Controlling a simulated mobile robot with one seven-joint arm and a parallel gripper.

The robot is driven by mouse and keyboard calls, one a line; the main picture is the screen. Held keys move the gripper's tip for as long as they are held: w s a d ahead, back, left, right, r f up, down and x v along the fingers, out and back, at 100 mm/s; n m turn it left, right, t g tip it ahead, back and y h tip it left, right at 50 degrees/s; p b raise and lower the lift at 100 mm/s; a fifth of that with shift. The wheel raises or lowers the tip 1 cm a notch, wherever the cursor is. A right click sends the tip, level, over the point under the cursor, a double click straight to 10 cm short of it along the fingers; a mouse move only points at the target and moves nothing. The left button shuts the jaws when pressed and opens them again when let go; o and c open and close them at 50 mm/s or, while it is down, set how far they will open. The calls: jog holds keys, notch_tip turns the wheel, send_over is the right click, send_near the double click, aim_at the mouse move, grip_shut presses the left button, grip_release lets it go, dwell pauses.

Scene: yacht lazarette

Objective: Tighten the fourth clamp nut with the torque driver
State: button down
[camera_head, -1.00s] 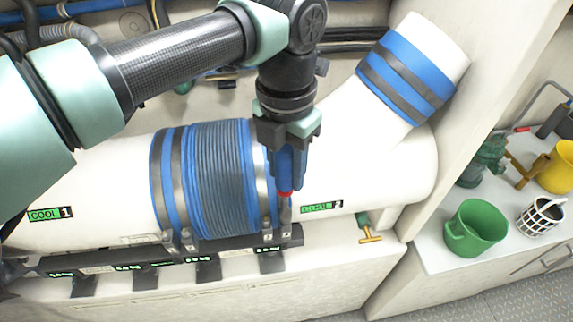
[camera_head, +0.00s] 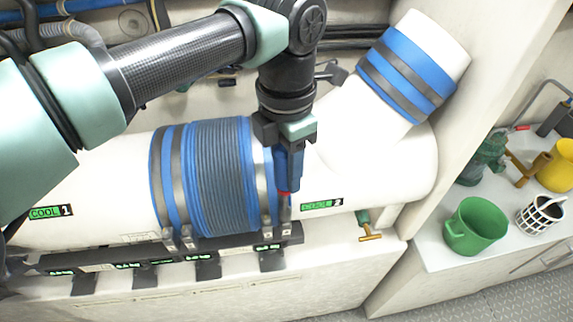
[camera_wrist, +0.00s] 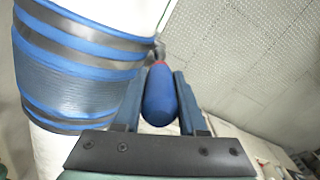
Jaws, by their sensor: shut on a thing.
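My gripper (camera_head: 289,170) is shut on the torque driver (camera_wrist: 160,97), which has a blue handle and a red collar. The driver points down in the head view, with its shaft at the rightmost clamp nut (camera_head: 285,216) at the lower side of the hose. I cannot tell how firmly the tip sits on the nut. The blue ribbed hose (camera_head: 217,180) joins white pipes and carries steel clamp bands at both ends. The other nuts (camera_head: 266,222) stand in a row to the left. My gripper hides part of the right end bands.
A dark rail (camera_head: 150,262) with small green displays runs below the hose. A T-handled valve (camera_head: 370,237) is to the right. A green mug (camera_head: 474,228), a checkered cup (camera_head: 540,214) and a yellow mug (camera_head: 559,168) stand on the right counter.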

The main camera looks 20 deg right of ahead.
jog(key=m, duration=0.4)
jog(key=shift+m, duration=0.7)
jog(key=m, duration=0.2)
jog(key=shift+m+p, duration=0.3)
jog(key=shift+m, duration=1.2)
jog(key=shift+r+p, duration=1.75)
jog(key=shift+r, duration=0.8)
